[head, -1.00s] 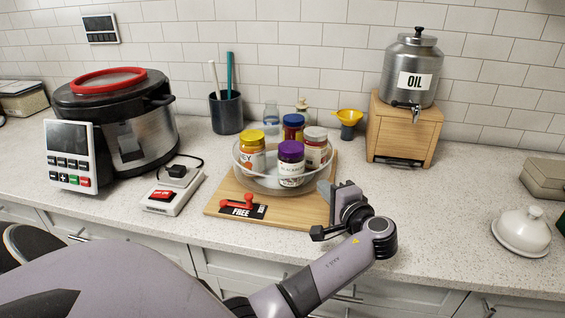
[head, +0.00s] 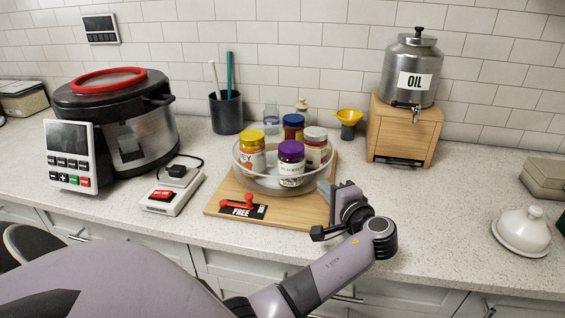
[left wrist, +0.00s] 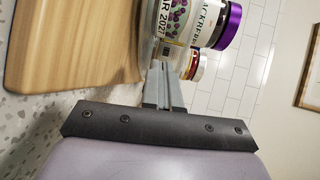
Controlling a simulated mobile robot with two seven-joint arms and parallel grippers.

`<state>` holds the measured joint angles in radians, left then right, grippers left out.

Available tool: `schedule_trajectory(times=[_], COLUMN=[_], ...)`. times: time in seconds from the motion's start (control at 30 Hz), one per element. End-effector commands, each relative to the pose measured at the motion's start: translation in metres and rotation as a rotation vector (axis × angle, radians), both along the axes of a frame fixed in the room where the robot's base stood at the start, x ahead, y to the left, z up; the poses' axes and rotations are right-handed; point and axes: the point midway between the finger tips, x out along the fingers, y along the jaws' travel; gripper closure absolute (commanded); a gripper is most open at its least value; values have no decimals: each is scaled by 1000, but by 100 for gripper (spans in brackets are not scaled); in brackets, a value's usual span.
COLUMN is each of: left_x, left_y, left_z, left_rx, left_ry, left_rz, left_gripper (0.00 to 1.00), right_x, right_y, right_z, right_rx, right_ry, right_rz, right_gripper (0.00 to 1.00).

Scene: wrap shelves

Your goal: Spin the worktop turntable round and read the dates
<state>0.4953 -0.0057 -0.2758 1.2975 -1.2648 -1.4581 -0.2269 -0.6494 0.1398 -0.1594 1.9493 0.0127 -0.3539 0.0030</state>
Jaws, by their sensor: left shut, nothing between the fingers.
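The turntable (head: 246,180) is a clear round tray with a raised rim on a wooden board (head: 290,215). It holds jars with a yellow lid (head: 252,156), a blue lid (head: 293,127), a purple lid (head: 291,165) and a white lid (head: 315,147). A red lever (head: 237,202) sits by a "FREE" label at the board's front. My left gripper (head: 330,190) is shut and empty at the tray's right front edge; I cannot tell if it touches. In the left wrist view, the purple-lidded jar (left wrist: 190,22) shows part of a date ending "R 2027". My right gripper is out of view.
An oil dispenser (head: 413,70) stands on a wooden stand (head: 403,130) at the back right. A cooker (head: 118,120), a switch box (head: 172,192) and a dark cup (head: 226,113) stand left. A white butter dish (head: 522,232) is far right.

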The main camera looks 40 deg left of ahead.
Motion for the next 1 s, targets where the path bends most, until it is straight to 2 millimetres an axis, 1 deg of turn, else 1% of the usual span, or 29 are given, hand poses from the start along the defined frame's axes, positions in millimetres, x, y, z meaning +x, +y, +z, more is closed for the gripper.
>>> schedule_trajectory(times=[0.57, 1.0], left_x=[0, 2], left_y=[0, 11], left_z=[0, 0], left_rx=[0, 1], left_ry=[0, 0], left_rz=[0, 1], left_gripper=[100, 100], right_x=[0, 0], right_y=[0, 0], right_z=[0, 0], right_rx=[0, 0], right_ry=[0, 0], right_rz=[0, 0], right_gripper=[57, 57])
